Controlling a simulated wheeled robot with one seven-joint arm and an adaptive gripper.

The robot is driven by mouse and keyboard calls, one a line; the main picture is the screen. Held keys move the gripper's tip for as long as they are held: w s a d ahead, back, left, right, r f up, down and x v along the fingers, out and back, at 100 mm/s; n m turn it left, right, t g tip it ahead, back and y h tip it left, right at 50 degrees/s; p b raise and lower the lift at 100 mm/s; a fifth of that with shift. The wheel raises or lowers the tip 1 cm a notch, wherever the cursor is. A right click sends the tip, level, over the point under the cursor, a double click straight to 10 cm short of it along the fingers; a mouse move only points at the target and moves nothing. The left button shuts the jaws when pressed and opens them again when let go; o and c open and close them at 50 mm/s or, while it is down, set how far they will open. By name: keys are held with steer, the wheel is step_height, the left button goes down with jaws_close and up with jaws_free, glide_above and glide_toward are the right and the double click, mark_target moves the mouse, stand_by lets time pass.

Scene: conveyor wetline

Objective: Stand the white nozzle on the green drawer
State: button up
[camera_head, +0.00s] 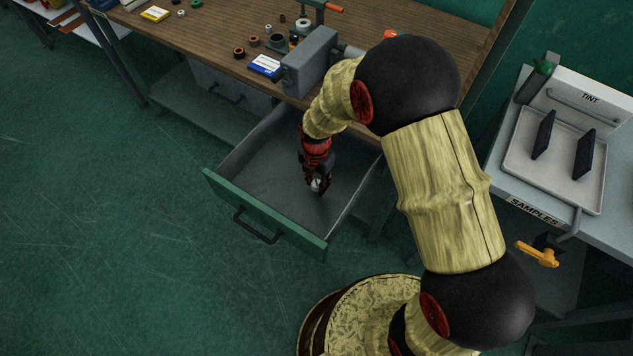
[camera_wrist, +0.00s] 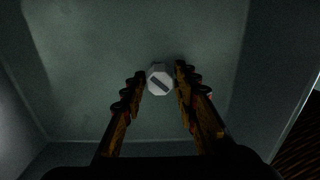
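The white nozzle (camera_wrist: 160,78) sits between my gripper's fingertips in the wrist view, its pale, faceted end with a dark slot facing the camera. In the head view only a small pale part of the nozzle (camera_head: 317,186) shows at the fingertips. My gripper (camera_wrist: 160,72) appears shut on it, a finger close against each side. The gripper (camera_head: 316,180) points down inside the open green drawer (camera_head: 265,214), which has a green front and a bare grey floor. I cannot tell whether the nozzle touches that floor.
The wooden workbench (camera_head: 215,42) above the drawer carries small rings, a blue-and-white box (camera_head: 264,65) and a grey block-like device (camera_head: 311,62). At the right, a grey table (camera_head: 510,180) holds a white tray (camera_head: 553,185). The drawer floor around my gripper is clear.

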steer(key=shift+r, duration=0.1)
steer(key=shift+r+p, duration=1.25)
steer(key=shift+r, duration=0.15)
steer(key=o, duration=0.5)
steer(key=shift+o, duration=0.2)
steer(key=shift+r+p, duration=1.9)
steer(key=shift+r, duration=0.6)
